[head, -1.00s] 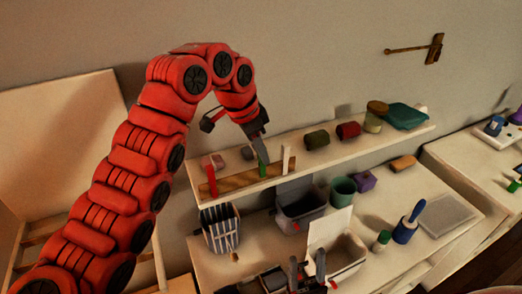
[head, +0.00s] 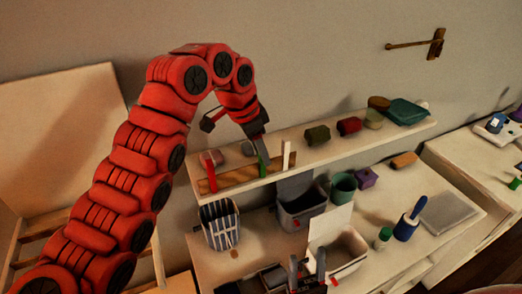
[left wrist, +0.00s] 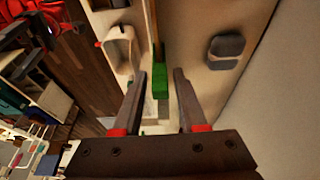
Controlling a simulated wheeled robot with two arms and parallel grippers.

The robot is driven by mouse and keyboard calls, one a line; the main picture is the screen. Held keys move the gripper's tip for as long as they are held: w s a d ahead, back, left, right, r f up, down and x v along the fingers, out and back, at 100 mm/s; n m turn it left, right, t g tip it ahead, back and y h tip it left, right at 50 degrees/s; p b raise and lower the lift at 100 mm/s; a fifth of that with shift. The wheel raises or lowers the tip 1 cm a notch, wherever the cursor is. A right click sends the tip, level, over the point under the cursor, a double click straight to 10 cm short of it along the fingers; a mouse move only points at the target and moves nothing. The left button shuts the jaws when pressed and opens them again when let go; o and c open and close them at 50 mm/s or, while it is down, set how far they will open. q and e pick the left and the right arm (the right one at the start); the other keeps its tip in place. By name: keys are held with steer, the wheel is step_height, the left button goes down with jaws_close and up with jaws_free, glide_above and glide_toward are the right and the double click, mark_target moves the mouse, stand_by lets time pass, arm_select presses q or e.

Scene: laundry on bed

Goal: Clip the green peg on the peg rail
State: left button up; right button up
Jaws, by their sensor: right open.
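The green peg (head: 263,164) stands upright at the wooden peg rail (head: 238,176) on the wall shelf, between a red peg (head: 211,175) and a white peg (head: 286,155). My left gripper (head: 262,148) is right at the green peg, coming from above. In the left wrist view the green peg (left wrist: 160,82) lies between the two open fingers (left wrist: 157,85), with a gap on each side. The finger tips hide part of the peg in the head view. My right gripper (head: 307,263) is open at the bottom of the head view, over the lower table and away from the rail.
Several small items, including a dark green one (head: 317,135) and a teal tray (head: 407,111), stand along the shelf (head: 372,142). Below are a striped bin (head: 220,226), a grey bin (head: 302,209), a green cup (head: 343,187) and a blue-handled brush (head: 407,226). The wall is close behind.

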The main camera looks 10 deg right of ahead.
arm_select(q)
steer(key=shift+o, duration=0.7)
steer(key=shift+a+r, duration=0.15)
steer(key=shift+r, duration=0.15)
steer(key=shift+b+v, duration=0.4)
steer(key=shift+v, duration=0.7)
steer(key=p+v, duration=0.9)
